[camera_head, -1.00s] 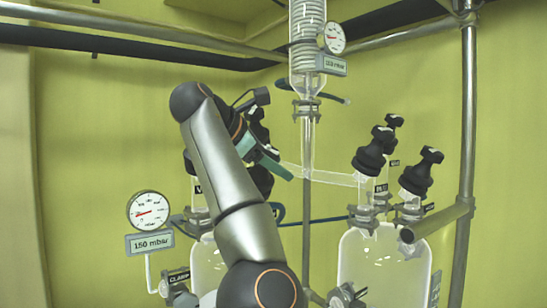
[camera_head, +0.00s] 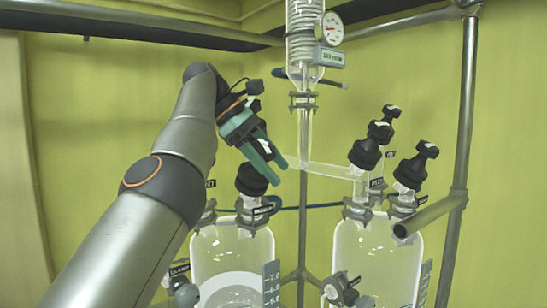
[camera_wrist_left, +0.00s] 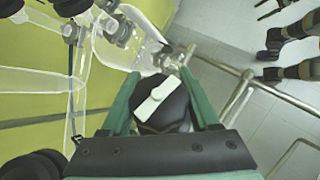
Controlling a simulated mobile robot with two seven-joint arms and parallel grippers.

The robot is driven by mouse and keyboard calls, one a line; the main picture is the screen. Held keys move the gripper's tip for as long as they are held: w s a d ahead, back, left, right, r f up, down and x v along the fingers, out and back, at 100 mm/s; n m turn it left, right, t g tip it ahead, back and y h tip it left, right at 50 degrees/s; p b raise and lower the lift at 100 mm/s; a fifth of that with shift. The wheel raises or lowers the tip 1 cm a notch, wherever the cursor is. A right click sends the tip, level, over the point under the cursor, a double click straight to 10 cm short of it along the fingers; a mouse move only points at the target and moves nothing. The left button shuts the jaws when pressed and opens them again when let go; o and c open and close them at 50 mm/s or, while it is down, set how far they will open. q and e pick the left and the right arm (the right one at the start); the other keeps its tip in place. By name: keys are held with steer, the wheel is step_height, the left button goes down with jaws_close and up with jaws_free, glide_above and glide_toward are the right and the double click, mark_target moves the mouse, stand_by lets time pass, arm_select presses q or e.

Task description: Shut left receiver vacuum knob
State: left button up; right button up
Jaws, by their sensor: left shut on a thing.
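The left receiver (camera_head: 232,258) is a clear glass vessel at lower centre in the head view. Its black vacuum knob (camera_head: 250,179) stands on the top port, above a small dark label. My left gripper (camera_head: 271,166) has teal fingers and sits at the knob's upper end, pointing down to the right. In the left wrist view, the black knob head with a white bar (camera_wrist_left: 158,99) lies between the two fingers (camera_wrist_left: 160,88), and they are shut on it. The bar lies slanted in this view. My right gripper is out of view.
The right receiver (camera_head: 377,262) carries several black knobs (camera_head: 413,168) close by. A vertical glass tube (camera_head: 304,140) and a side tube (camera_head: 332,171) run just right of my gripper. A metal pole (camera_head: 466,120) stands at right. A round gauge (camera_head: 331,28) is at the top.

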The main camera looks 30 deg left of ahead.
arm_select(q)
steer(key=shift+s+m+g+p, duration=0.1)
steer(key=shift+m+g+p, duration=0.2)
steer(key=shift+g+p, duration=0.1)
steer(key=shift+s+f+g, duration=0.1)
steer(key=shift+f+g, duration=0.05)
steer(key=shift+g, duration=0.15)
steer(key=o, duration=1.4)
steer(key=shift+r+p, duration=0.2)
steer(key=shift+p, duration=0.1)
